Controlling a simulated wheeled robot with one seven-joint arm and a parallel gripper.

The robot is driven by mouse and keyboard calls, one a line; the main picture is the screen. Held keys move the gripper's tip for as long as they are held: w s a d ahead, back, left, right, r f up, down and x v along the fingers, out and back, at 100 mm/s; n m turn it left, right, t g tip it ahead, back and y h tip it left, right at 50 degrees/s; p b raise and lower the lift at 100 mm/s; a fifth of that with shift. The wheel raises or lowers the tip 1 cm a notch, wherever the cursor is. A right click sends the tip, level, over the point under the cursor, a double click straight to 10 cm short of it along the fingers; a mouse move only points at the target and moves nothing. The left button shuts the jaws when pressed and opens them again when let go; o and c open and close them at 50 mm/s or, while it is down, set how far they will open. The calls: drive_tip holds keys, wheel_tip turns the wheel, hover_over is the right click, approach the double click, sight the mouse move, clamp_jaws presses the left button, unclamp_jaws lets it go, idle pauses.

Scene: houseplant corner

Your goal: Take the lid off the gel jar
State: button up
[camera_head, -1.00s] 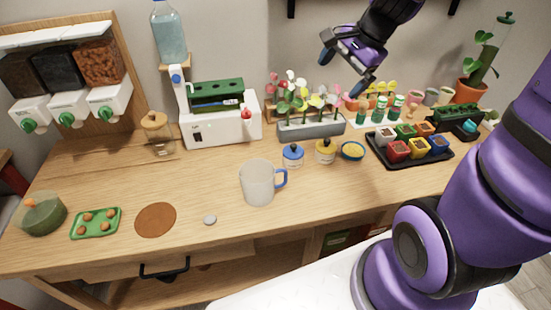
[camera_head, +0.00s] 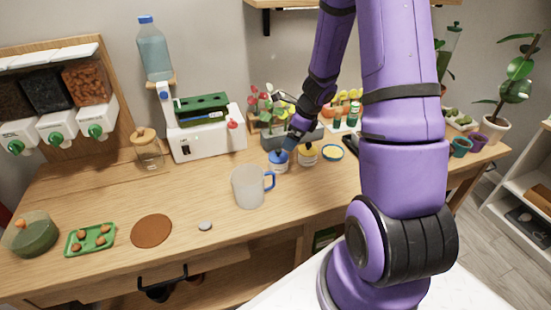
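A small jar with a blue lid (camera_head: 279,161) stands on the table, and a jar with a yellow lid (camera_head: 307,154) stands just right of it. I cannot read a label that tells which one is the gel jar. Both lids are on. My gripper (camera_head: 290,139) is low over the table, right above and behind the blue-lidded jar. It partly overlaps that jar's top in the picture, and I cannot tell whether it touches the lid. The fingertips are small and partly hidden, so their opening is unclear.
A frosted mug (camera_head: 248,187) with a blue handle stands in front of the jars.

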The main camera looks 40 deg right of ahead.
sight(281, 153)
drive_tip(key=shift+s+a+x, duration=0.1)
drive_tip(key=shift+a+x, duration=0.05)
drive_tip(key=shift+x, duration=1.95)
drive_tip(key=shift+s+a+x, duration=0.15)
drive_tip(key=shift+x, duration=1.95)
drive_tip(key=c, duration=0.9)
